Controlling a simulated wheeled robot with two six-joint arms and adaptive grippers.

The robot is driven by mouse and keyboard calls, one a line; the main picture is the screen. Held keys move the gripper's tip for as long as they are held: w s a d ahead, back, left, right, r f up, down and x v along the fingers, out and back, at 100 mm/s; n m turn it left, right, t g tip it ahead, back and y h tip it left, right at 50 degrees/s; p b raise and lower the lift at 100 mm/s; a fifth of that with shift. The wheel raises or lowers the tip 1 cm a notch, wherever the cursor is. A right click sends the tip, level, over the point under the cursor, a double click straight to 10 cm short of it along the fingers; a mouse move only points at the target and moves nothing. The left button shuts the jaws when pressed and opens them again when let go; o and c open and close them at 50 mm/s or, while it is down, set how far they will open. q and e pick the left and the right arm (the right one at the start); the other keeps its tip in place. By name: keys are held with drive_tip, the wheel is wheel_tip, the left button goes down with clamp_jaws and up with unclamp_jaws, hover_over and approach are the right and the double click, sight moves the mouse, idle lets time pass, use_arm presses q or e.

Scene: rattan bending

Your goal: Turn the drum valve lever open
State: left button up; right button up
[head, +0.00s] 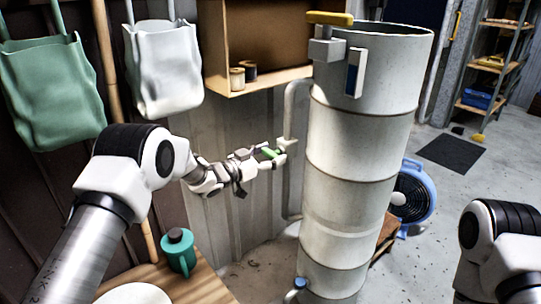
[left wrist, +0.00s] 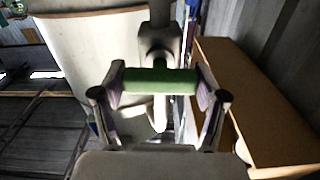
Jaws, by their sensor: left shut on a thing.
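The tall pale steel drum (head: 360,135) stands upright right of centre, with a grey pipe (head: 291,105) down its left side. A green lever (head: 268,153) sits at a valve on that pipe. My left gripper (head: 272,155) reaches in from the left and is shut on the green lever. In the left wrist view the green lever (left wrist: 160,81) lies crosswise between both fingers, in front of the valve body. The drum (left wrist: 85,55) fills the upper left there. My right arm shows at the lower right of the head view, but its gripper is out of frame.
A yellow handle (head: 330,18) tops the drum. A wooden shelf (head: 262,84) with small spools hangs behind. A green flask (head: 179,250) stands on a wooden table at lower left. A blue fan (head: 411,195) stands right of the drum; floor beyond is mostly clear.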

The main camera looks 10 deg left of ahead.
use_arm(q)
drive_tip(key=m+b, duration=0.1)
drive_tip(key=m, duration=0.3)
drive_tip(key=shift+f+b, duration=0.1)
drive_tip(key=shift+b, duration=0.3)
drive_tip(key=m+b, duration=0.2)
drive_tip(key=m, duration=0.2)
drive_tip(key=shift+m, duration=0.4)
drive_tip(key=m+b, duration=0.3)
drive_tip(key=m, duration=0.1)
drive_tip(key=shift+d+f+b, duration=0.1)
drive_tip(key=shift+f+b, duration=0.05)
drive_tip(key=shift+b, duration=0.15)
drive_tip(key=shift+m+b, duration=1.5)
drive_tip(key=shift+m, duration=0.7)
drive_tip(key=o, duration=1.2)
drive_tip(key=shift+c, duration=0.2)
drive_tip(key=shift+s, duration=0.1)
